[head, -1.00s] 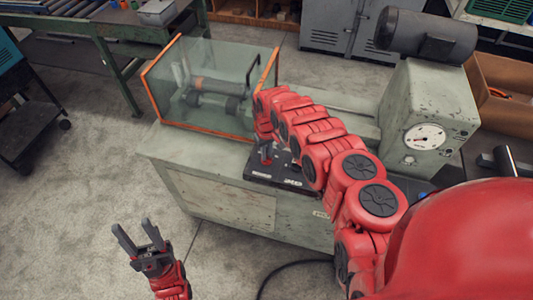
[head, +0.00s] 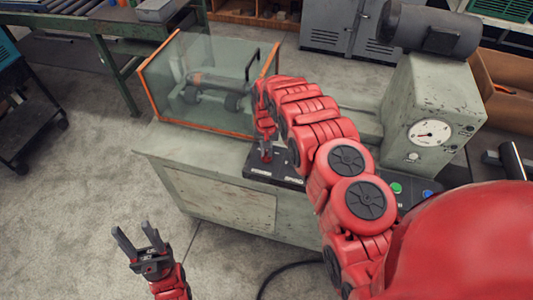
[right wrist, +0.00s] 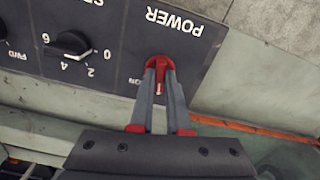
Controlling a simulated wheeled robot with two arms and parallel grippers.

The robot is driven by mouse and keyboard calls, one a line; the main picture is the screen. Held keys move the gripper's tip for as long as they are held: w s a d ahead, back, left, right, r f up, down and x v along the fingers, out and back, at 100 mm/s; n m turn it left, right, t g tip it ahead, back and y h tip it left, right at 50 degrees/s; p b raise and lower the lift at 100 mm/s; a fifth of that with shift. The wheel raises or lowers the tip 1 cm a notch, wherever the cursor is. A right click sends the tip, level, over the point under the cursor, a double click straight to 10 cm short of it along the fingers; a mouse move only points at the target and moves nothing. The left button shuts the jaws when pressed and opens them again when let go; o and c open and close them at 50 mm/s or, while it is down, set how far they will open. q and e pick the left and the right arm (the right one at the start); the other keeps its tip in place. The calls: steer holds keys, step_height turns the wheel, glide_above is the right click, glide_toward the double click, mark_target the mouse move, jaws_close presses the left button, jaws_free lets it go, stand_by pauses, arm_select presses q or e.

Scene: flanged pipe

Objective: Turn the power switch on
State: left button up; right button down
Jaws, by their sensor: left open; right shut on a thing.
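The power switch (right wrist: 160,70) is a small red lever on the dark control panel (right wrist: 105,60), which appears upside down in the right wrist view. The word POWER is printed beside it, and ON near the fingertips. My right gripper (right wrist: 159,78) is shut on the switch, and its fingers partly hide it. In the head view my right gripper (head: 266,156) is small and low over the panel (head: 287,180); the switch cannot be made out there. My left gripper (head: 134,226) is open and empty, over the floor in front of the bench.
A black speed knob (right wrist: 68,44) is close to the switch on the panel. A glass box with an orange frame (head: 207,90) stands on the bench behind it. A gauge housing (head: 430,125) stands at right. Green (head: 397,188) and blue (head: 427,193) buttons are near my right arm.

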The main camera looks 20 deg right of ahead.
steer(key=m+b, duration=0.2)
steer(key=shift+f+m, duration=0.2)
steer(key=shift+m, duration=0.2)
steer(key=m+b, duration=0.1)
steer(key=m, duration=0.1)
steer(key=shift+w+r+m, duration=0.1)
steer(key=shift+r+m, duration=0.05)
steer(key=shift+m, duration=0.25)
steer(key=shift+r+m+b, duration=0.1)
steer(key=shift+m+b, duration=0.25)
steer(key=shift+m, duration=2.35)
steer(key=c, duration=0.9)
jaws_free()
